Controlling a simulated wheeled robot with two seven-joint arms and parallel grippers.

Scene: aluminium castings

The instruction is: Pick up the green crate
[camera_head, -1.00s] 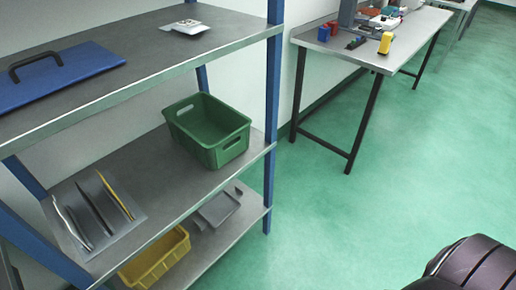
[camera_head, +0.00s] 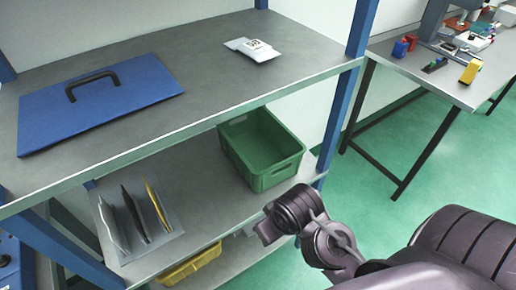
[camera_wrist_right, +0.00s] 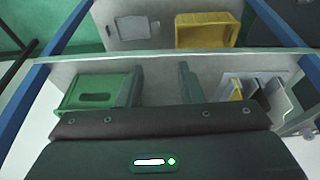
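The green crate (camera_head: 278,178) stands upright and looks empty on the middle shelf, near its right end, partly under the upper shelf's edge in the head view. It also shows at the left in the right wrist view (camera_wrist_right: 92,100), cut off below by the gripper body. My right gripper (camera_wrist_right: 162,82) shows in the wrist view with its two fingers apart and nothing between them. The crate is to the left of the fingers there, and I see no grip on it. In the head view my right arm reaches in from the lower right. My left gripper is not in view.
The upper shelf (camera_head: 200,75) holds a blue lidded panel (camera_head: 98,100) and white packets (camera_head: 252,48). Upright plates in a rack (camera_head: 135,215) stand left of the crate. A yellow crate (camera_head: 190,268) is below. A blue post (camera_head: 350,90) and a workbench (camera_head: 440,75) are at right.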

